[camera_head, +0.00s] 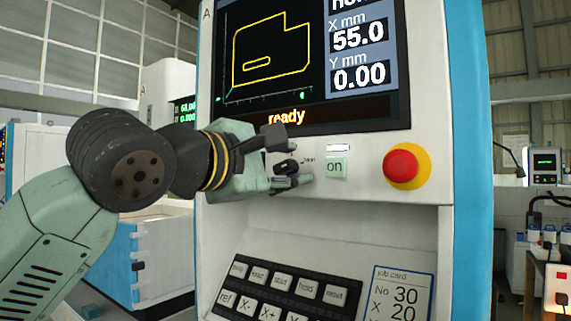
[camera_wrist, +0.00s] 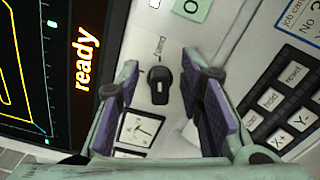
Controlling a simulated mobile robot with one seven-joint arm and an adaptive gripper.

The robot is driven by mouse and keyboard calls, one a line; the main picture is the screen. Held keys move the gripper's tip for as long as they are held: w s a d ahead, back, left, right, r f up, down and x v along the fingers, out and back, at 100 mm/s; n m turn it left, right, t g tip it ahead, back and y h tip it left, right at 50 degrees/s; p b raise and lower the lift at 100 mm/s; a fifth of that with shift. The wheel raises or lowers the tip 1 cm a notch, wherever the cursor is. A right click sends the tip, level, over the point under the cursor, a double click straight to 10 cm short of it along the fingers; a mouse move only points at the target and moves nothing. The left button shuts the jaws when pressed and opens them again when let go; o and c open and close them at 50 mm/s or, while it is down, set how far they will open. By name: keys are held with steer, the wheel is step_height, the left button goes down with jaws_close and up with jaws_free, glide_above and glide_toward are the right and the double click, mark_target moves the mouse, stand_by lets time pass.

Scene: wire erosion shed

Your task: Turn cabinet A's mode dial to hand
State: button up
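Cabinet A (camera_head: 420,170) fills the middle of the head view, with an "A" at its top left. Its mode dial (camera_head: 286,167) is a small black knob below the screen, partly hidden by my gripper. In the wrist view the dial (camera_wrist: 159,86) shows whole, its grip lying roughly up and down in the picture, with small lettering beside it that I cannot read surely. My gripper (camera_head: 284,160) is open in front of the panel. In the wrist view its purple-padded fingers (camera_wrist: 162,92) stand on either side of the dial, with clear gaps to it.
A green "on" button (camera_head: 335,167) and a red emergency stop (camera_head: 403,166) on yellow sit right of the dial. The screen (camera_head: 300,70) above reads "ready". A small gauge (camera_wrist: 140,130) lies close to the dial. A black keypad (camera_head: 280,290) and job card (camera_head: 402,295) are below.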

steer(key=shift+s, duration=0.1)
steer(key=v, duration=1.2)
